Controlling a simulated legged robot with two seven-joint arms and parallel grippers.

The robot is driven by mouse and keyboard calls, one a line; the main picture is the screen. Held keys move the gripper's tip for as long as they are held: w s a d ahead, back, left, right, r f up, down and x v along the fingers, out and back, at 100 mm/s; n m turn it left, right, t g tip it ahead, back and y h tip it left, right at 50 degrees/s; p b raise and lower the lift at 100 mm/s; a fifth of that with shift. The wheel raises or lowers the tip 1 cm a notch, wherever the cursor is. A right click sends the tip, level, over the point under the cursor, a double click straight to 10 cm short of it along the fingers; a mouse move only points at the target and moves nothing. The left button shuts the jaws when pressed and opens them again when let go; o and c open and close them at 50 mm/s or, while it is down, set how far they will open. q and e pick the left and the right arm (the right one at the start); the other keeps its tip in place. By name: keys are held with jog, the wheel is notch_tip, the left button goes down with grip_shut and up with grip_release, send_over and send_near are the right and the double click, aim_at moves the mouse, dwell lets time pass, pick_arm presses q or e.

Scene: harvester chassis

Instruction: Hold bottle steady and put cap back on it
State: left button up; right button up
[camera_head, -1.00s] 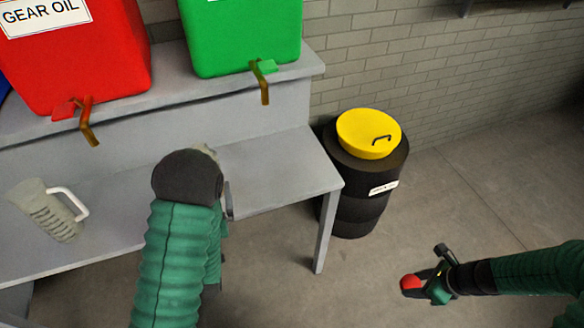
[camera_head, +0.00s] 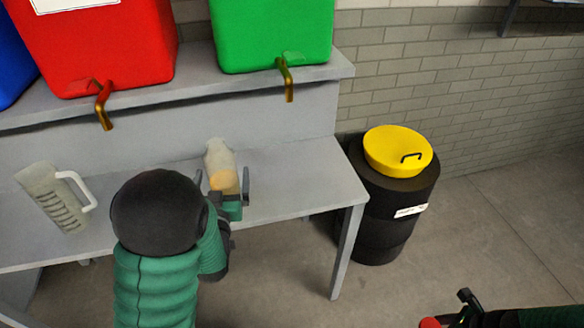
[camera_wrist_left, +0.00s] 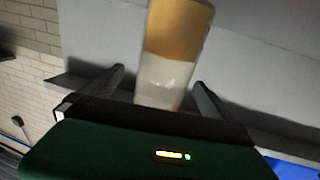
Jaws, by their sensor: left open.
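A translucent bottle (camera_head: 218,158) with orange liquid in it stands on the grey bench. Its open top points away from me, and I see no cap on it. My left gripper (camera_head: 222,180) is open, with one finger on each side of the bottle. In the left wrist view the bottle (camera_wrist_left: 168,75) rises between the two spread fingers (camera_wrist_left: 158,80), with gaps visible beside it. My right gripper (camera_head: 448,314) is at the bottom right, partly cut off by the frame edge. A red cap (camera_head: 430,322) shows at its fingertips, away from the bench.
A clear measuring jug (camera_head: 50,195) with a white handle stands on the bench at left. Red (camera_head: 95,45) and green (camera_head: 270,35) containers with brass taps stand on the shelf above. A black drum (camera_head: 385,215) with a yellow lid (camera_head: 398,150) stands right of the bench.

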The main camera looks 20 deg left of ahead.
pick_arm(q)
jog(key=x, duration=0.3)
jog(key=shift+a+f, duration=0.1)
jog(key=shift+a, duration=0.05)
pick_arm(e)
jog(key=shift+f, duration=0.1)
pick_arm(q)
jog(key=shift+w+a, duration=0.2)
pick_arm(e)
jog(key=shift+a, duration=0.1)
pick_arm(q)
jog(key=shift+c, duration=0.3)
jog(key=c, duration=1.8)
jog(key=shift+c, duration=0.2)
